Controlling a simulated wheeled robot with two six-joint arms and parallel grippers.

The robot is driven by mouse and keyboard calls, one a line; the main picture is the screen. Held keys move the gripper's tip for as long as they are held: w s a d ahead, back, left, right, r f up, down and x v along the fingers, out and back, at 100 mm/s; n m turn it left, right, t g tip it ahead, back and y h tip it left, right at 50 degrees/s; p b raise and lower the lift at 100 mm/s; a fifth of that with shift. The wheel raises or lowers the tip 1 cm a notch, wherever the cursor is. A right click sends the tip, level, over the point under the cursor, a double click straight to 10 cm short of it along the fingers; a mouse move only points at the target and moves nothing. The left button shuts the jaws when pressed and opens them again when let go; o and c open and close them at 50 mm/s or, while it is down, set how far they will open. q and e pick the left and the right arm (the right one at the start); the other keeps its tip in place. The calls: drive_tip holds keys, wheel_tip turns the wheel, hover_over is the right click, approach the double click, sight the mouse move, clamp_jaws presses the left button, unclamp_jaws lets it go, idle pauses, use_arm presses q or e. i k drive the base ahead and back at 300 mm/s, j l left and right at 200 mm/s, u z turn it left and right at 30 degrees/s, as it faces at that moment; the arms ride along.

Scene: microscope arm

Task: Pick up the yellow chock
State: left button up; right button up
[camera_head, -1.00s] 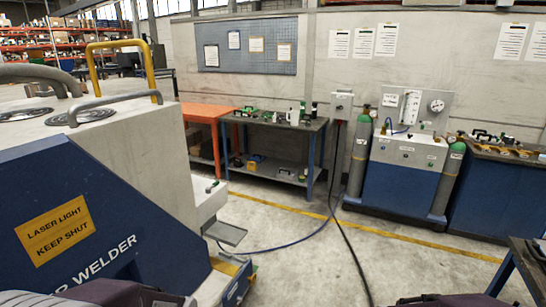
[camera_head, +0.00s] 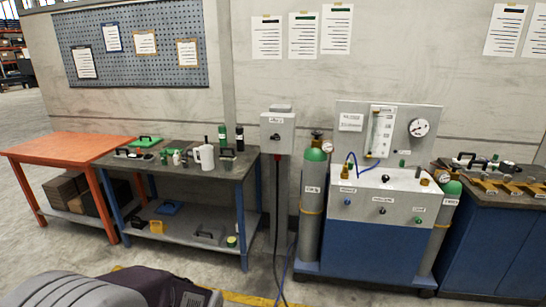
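A small yellow object (camera_head: 157,227), which may be the yellow chock, sits on the lower shelf of the dark bench (camera_head: 246,165). It is too small to make out its exact shape. Several yellow-brown pieces (camera_head: 507,188) lie on the blue bench at the right; I cannot tell if one is a chock. Neither of my grippers shows. Only a grey and dark part of my own body is at the bottom left.
An orange table (camera_head: 65,144) adjoins the dark bench at the left. A gas panel cabinet (camera_head: 375,240) with green-topped cylinders (camera_head: 313,210) stands to its right. A black cable (camera_head: 277,220) hangs from a wall box (camera_head: 278,133) to the floor. Some floor in front is clear.

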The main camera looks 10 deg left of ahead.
sight(160, 228)
drive_tip(key=i+j+u, duration=0.15)
drive_tip(key=i+u, duration=0.2)
drive_tip(key=i, duration=0.15)
drive_tip(key=i+u, duration=0.3)
drive_tip(key=i, duration=0.2)
drive_tip(key=i+l+u, duration=0.15)
drive_tip(key=i+u, duration=0.2)
drive_tip(key=i, duration=0.15)
drive_tip(key=i+j+u, duration=0.15)
drive_tip(key=i+j, duration=0.15)
drive_tip(key=j, duration=0.2)
drive_tip(key=i+j+u, duration=0.15)
drive_tip(key=i+j, duration=0.15)
drive_tip(key=j, duration=0.2)
drive_tip(key=i+j+u, duration=0.15)
drive_tip(key=i+j, duration=0.2)
drive_tip(key=j, duration=0.1)
